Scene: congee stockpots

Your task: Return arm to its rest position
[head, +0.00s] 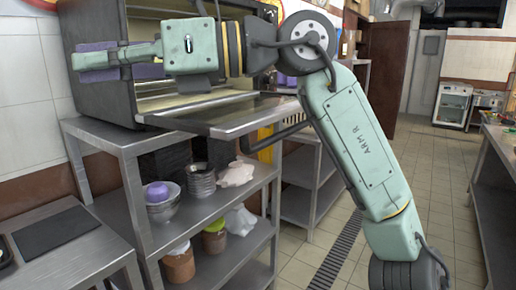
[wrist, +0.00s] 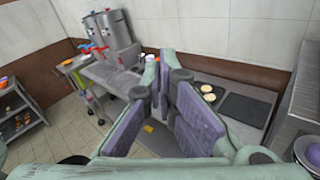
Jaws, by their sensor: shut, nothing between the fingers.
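My gripper (head: 84,63) shows at the upper left of the head view, at the end of my pale green arm, pointing left. Its purple-padded fingers are shut with nothing held. In the wrist view my gripper (wrist: 163,84) fills the middle, its fingers meeting near the centre. In the head view the gripper is in front of a dark oven (head: 97,26), whose door (head: 236,116) hangs open and level. I cannot tell the gap between them. The arm bends at an elbow and reaches down to the lower right.
The oven stands on a metal shelf unit (head: 106,135) with bowls, tubs and cloths. A metal counter (head: 80,258) is at the lower left. Tall stockpots (wrist: 117,38) stand on another counter in the wrist view. Tiled floor (head: 432,160) is open at the right.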

